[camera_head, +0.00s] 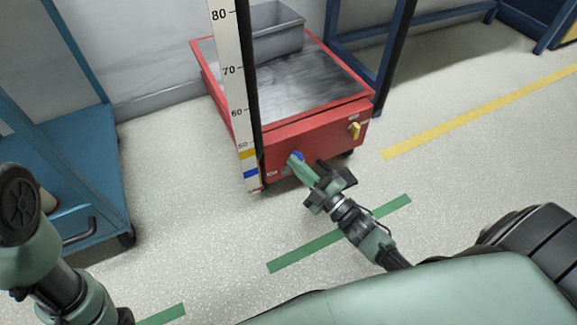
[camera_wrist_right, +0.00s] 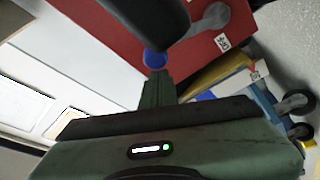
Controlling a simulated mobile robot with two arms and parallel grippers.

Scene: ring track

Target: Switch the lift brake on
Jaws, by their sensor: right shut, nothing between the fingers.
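The red lift (camera_head: 310,130) stands on the floor with a dark, scuffed top plate. A yellow switch handle (camera_head: 354,130) sits at the right of its front face, under a small label. A blue round knob (camera_head: 299,155) is near the left of that face. It also shows in the right wrist view (camera_wrist_right: 155,58), beside a grey lever (camera_wrist_right: 208,20) with a label. I cannot read which control is the brake. My right gripper (camera_head: 294,160) is shut and empty, its tip at or very near the blue knob; contact is unclear. My left gripper is out of view.
A grey bin (camera_head: 276,32) stands on the lift's top. An upright height scale (camera_head: 230,80) rises at its left front. Floor to the right is clear.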

